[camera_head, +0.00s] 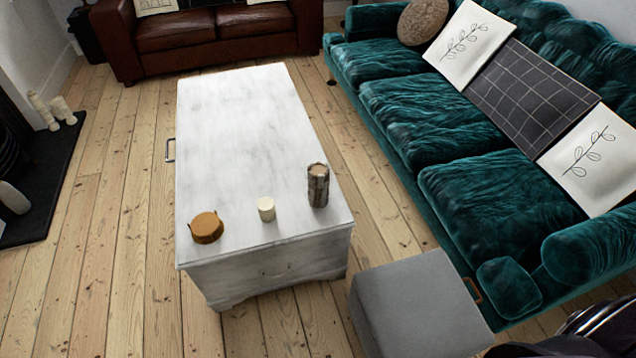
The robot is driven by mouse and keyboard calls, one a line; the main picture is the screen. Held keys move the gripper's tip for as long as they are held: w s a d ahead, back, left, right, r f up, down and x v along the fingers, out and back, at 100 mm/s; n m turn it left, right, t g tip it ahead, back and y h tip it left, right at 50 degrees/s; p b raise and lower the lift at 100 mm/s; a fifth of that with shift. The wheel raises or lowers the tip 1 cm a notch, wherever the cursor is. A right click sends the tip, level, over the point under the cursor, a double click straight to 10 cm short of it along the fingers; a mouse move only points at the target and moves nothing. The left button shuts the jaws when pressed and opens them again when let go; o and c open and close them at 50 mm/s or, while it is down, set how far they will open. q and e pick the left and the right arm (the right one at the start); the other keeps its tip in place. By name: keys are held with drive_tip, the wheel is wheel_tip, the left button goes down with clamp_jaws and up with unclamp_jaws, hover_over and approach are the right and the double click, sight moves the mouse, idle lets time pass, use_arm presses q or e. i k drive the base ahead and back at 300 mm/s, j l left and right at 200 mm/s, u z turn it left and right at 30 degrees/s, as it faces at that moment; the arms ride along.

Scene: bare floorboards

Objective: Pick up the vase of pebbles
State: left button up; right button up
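A tall grey-brown cylinder (318,185) with a mottled, stone-like side stands upright near the front right corner of the whitewashed chest table (240,130). It looks like the vase of pebbles, but single pebbles are too small to make out. Its top is lighter brown. Nothing touches it. Neither of my grippers shows.
A short cream candle (266,209) and a round orange-brown object (206,228) stand left of the cylinder. A grey ottoman (420,305) and a green sofa (430,125) flank the table's right side. A brown leather sofa (180,32) is behind.

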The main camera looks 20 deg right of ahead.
sight(317, 168)
drive_tip(key=i+j+z, duration=0.45)
drive_tip(key=j, duration=0.15)
drive_tip(key=i+j+z, duration=0.2)
drive_tip(key=k+j, duration=0.05)
drive_tip(key=j, duration=0.05)
